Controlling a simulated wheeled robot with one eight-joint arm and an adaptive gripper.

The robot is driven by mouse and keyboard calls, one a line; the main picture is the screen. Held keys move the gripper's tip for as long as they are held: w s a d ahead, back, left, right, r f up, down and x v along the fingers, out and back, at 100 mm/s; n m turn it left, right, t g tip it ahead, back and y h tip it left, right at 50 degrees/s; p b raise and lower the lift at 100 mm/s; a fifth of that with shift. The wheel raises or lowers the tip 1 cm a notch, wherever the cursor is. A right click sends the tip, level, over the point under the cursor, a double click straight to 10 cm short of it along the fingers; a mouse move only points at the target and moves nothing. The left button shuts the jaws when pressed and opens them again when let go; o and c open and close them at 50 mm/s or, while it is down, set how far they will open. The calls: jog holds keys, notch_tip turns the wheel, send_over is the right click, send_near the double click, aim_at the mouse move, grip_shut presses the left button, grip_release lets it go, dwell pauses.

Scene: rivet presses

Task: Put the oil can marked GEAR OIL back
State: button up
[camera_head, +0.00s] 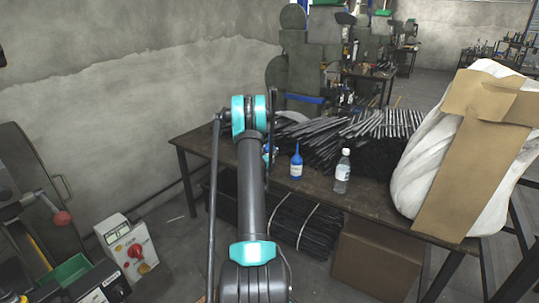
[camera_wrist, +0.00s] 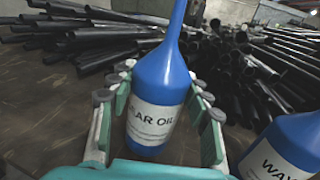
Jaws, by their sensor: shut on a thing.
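A blue oil can (camera_wrist: 160,85) with a long spout and a white label reading "EAR OIL", its first letter hidden, stands between the fingers of my gripper (camera_wrist: 162,80) in the wrist view. My gripper is shut on its body from both sides. I cannot tell whether its base touches the table. In the head view my arm hides most of the gripper and this can. A second blue oil can (camera_wrist: 284,150), its label starting "WAY", is close on the right in the wrist view; it also shows in the head view (camera_head: 296,165), upright on the table.
The dark table (camera_head: 325,192) bears a pile of dark metal rods (camera_head: 350,125) behind the cans. A clear water bottle (camera_head: 342,172) stands right of the second can. A large white sack with cardboard (camera_head: 475,150) fills the right end. Bare table shows left of the held can.

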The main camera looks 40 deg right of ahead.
jog(key=shift+f, duration=0.75)
jog(key=o, duration=1.5)
jog(key=shift+f, duration=0.15)
jog(key=shift+c, duration=0.2)
